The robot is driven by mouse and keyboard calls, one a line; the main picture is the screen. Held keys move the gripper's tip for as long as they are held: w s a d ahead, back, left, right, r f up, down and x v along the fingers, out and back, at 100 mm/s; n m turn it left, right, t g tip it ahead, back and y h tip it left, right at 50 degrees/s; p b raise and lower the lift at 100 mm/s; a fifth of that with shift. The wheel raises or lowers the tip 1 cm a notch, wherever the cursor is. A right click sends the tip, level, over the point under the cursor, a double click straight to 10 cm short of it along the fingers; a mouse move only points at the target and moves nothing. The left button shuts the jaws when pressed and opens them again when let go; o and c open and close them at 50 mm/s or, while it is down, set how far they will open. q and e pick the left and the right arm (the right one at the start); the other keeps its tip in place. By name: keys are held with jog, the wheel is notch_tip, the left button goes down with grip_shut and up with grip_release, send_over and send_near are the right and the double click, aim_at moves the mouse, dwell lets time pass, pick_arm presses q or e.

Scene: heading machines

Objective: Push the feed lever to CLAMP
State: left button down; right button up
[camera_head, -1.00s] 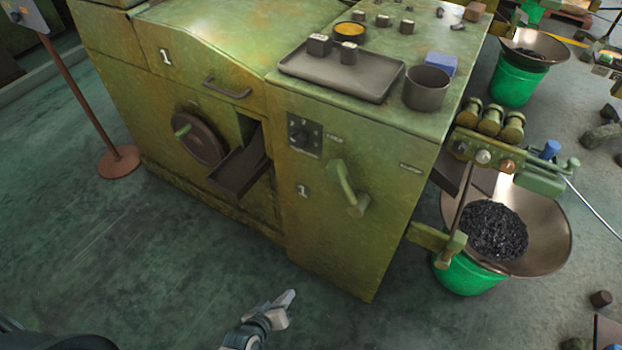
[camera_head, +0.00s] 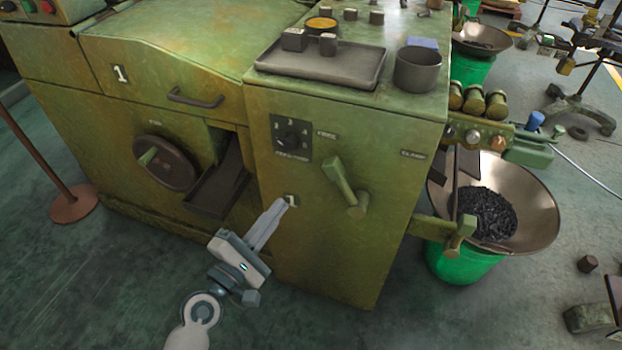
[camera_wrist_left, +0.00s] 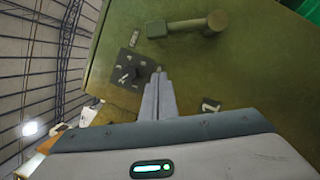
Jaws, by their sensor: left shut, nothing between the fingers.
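The feed lever (camera_head: 345,188) is a green handle on the front panel of the green machine, tilted up and left from its pivot. A "CLAMP" label (camera_head: 413,154) sits on the panel to the right of the lever. My left gripper (camera_head: 280,207) is shut and empty, in front of the panel, lower left of the lever and apart from it. In the left wrist view the closed fingers (camera_wrist_left: 158,85) point at the panel, with the lever (camera_wrist_left: 188,25) beyond them at the top. My right gripper is not in view.
A dial (camera_head: 291,138) is above my gripper and a dark chute (camera_head: 217,182) sticks out to its left. A handwheel (camera_head: 165,163) is further left. On the right, a metal pan (camera_head: 525,205) stands over a green bucket (camera_head: 463,262). The floor in front is clear.

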aim_at(347, 184)
pick_arm(q)
jog(key=shift+w, duration=0.1)
